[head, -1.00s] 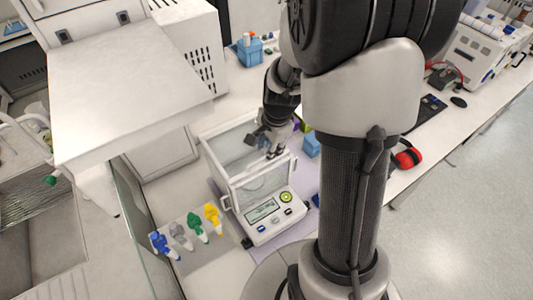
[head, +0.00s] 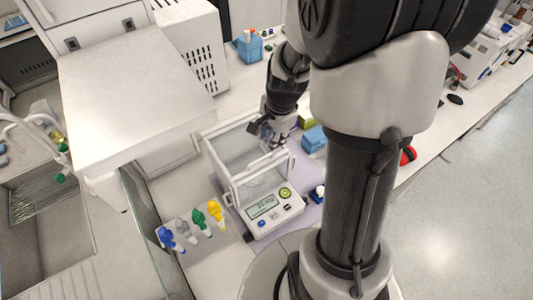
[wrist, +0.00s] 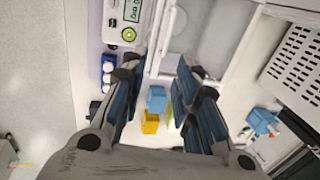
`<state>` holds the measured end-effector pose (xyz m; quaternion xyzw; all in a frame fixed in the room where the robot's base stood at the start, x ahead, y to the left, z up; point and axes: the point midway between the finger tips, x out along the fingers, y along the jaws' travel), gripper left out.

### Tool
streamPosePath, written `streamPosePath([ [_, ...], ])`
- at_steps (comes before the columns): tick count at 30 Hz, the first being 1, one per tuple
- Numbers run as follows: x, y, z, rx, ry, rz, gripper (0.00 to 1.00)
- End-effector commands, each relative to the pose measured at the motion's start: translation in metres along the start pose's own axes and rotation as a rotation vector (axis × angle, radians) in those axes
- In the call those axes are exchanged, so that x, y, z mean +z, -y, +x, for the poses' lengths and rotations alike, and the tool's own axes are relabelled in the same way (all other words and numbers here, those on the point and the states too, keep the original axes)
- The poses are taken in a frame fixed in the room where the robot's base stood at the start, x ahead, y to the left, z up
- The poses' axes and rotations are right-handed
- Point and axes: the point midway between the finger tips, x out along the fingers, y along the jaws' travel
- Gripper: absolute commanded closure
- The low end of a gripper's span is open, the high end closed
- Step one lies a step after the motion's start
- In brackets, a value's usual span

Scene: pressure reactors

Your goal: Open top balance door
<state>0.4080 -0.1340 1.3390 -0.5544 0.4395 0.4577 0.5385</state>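The balance (head: 273,215) stands on the bench, with its display panel at the front and a clear, white-framed glass draft shield (head: 240,160) behind it. The top door lies over the shield; I cannot tell whether it has shifted. My gripper (head: 272,138) is over the right rear part of the shield top. In the wrist view my gripper (wrist: 158,62) is open, its two blue-padded fingers apart. A white frame bar (wrist: 166,42) of the balance shows between the fingertips. I cannot tell whether they touch it. The balance panel (wrist: 128,22) shows at the top left there.
Several coloured tube-like items (head: 199,220) stand left of the balance. A blue box (head: 314,138) and a green item (head: 306,119) stand to its right. A white vented cabinet (head: 190,45) stands behind left. My arm column blocks the view at right.

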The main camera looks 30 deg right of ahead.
Motion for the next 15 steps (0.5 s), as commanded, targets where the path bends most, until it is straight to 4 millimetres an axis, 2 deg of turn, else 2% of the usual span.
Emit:
streamPosePath([
  [15, 0.0, 0.0, -0.039, 0.0, 0.0, 0.0, 0.72],
])
